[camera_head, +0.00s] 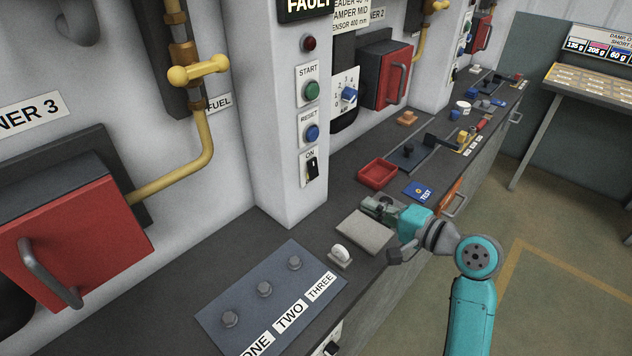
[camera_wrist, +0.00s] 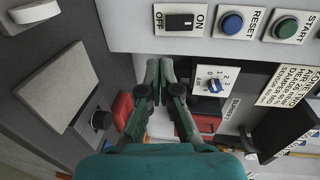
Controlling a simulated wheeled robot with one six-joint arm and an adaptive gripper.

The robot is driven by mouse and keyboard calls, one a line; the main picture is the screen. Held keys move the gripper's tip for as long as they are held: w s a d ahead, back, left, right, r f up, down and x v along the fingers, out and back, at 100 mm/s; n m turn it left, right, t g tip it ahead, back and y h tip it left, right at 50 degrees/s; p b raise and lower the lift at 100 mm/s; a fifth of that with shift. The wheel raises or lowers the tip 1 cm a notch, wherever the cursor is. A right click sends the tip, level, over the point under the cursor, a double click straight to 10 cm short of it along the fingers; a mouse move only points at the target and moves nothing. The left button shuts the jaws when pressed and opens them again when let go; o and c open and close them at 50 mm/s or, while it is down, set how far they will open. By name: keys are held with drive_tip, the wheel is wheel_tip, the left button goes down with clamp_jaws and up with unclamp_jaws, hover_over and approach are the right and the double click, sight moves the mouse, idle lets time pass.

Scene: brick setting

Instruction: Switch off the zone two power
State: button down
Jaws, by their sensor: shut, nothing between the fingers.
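A black rocker switch (camera_head: 312,167) sits low on the white pillar under an ON label. In the wrist view the switch (camera_wrist: 179,22) lies between OFF and ON labels; which way it is pressed is unclear. A sign (camera_wrist: 288,87) beside it reads zone two, partly legible. My gripper (camera_head: 371,204) is shut and empty, low over the counter, right of and below the switch. In the wrist view its fingertips (camera_wrist: 167,66) are together, apart from the switch.
Above the switch are the blue RESET button (camera_head: 312,133) and green START button (camera_head: 312,90). A grey block (camera_head: 364,232), white knob (camera_head: 340,254), red tray (camera_head: 377,174) and plate with several knobs (camera_head: 240,285) are on the counter. A dial (camera_head: 349,94) is right of the pillar.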

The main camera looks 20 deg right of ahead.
sight(314, 178)
drive_tip(key=shift+w+r, duration=0.15)
drive_tip(key=shift+r, duration=0.35)
drive_tip(key=x, duration=1.4)
drive_tip(key=shift+a, duration=0.15)
drive_tip(key=shift+w+a+f+t+y, duration=0.2)
drive_tip(key=shift+w+t+y, duration=0.1)
drive_tip(key=shift+y, duration=0.1)
drive_tip(key=shift+s, duration=0.15)
